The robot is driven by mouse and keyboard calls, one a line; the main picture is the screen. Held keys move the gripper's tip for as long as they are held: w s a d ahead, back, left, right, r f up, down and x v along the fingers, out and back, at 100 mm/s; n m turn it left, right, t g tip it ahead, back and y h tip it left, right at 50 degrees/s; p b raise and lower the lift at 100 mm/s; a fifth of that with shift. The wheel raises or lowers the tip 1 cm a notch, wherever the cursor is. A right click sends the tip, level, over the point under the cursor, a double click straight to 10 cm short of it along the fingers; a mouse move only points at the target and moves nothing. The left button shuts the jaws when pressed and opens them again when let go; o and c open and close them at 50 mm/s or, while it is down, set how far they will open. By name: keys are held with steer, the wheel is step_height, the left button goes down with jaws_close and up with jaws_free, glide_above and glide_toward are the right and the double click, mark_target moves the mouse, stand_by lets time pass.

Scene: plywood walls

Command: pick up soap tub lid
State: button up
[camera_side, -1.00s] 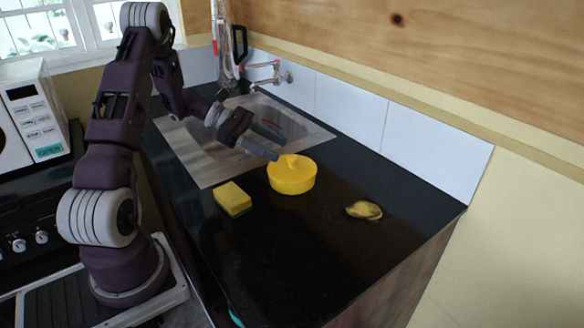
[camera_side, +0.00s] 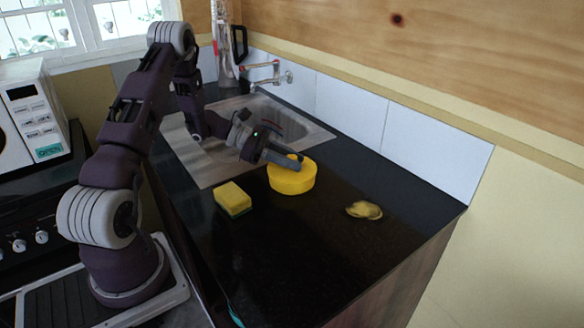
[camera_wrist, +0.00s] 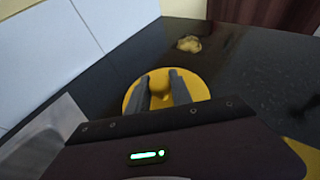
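The yellow soap tub (camera_side: 291,183) stands upright on the black counter, with its round yellow lid (camera_side: 307,166) on top. In the wrist view the lid (camera_wrist: 200,88) lies under my fingers, and its round knob (camera_wrist: 159,89) shows between them. My gripper (camera_side: 299,162) is at the top of the tub in the side view. In the wrist view my gripper (camera_wrist: 160,85) is open, with one finger on each side of the knob and a gap between them. In the side view my fingers hide most of the knob.
A yellow and green sponge (camera_side: 233,199) lies left of the tub. A yellowish crumpled-looking item (camera_side: 364,210) lies to the right. The metal sink (camera_side: 206,168) is behind, with the tap (camera_side: 268,76) at the wall. The front counter is clear.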

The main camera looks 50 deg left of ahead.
jaws_close()
steer(key=shift+r, duration=0.15)
